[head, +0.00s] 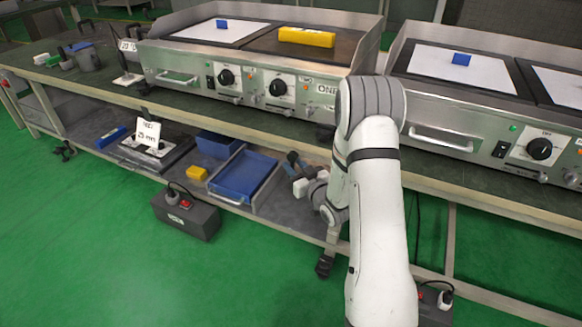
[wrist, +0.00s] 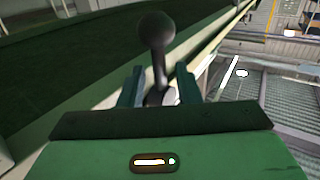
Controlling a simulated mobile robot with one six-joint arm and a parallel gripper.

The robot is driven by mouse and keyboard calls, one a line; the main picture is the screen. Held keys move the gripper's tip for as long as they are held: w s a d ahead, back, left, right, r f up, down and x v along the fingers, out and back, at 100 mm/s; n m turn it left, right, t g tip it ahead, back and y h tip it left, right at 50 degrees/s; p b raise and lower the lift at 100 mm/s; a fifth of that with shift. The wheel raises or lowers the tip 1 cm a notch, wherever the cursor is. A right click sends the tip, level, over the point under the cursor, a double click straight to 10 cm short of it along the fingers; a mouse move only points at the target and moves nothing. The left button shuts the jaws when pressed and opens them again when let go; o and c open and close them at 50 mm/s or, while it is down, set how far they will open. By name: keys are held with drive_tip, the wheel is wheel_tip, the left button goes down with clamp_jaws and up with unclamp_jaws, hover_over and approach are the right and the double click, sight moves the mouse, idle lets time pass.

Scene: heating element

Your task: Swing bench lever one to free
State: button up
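In the wrist view a dark lever with a round ball knob (wrist: 156,28) stands upright in the picture, its thin stem coming down between the two fingers of my gripper (wrist: 159,88). The fingers are apart, one on each side of the stem, with a visible gap on both sides. The foot of the lever is partly hidden behind the gripper body. In the head view my gripper (head: 293,163) is at the front of the bench (head: 270,124), low near the under-shelf. I cannot make out the lever there; my arm covers part of that area.
A griddle labelled ONE (head: 327,89) and a second griddle (head: 480,100) stand on the bench. A blue tray (head: 243,176) lies on the lower shelf left of my gripper.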

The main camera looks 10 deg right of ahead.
drive_tip(key=shift+w+a, duration=0.25)
drive_tip(key=shift+w, duration=0.4)
clamp_jaws()
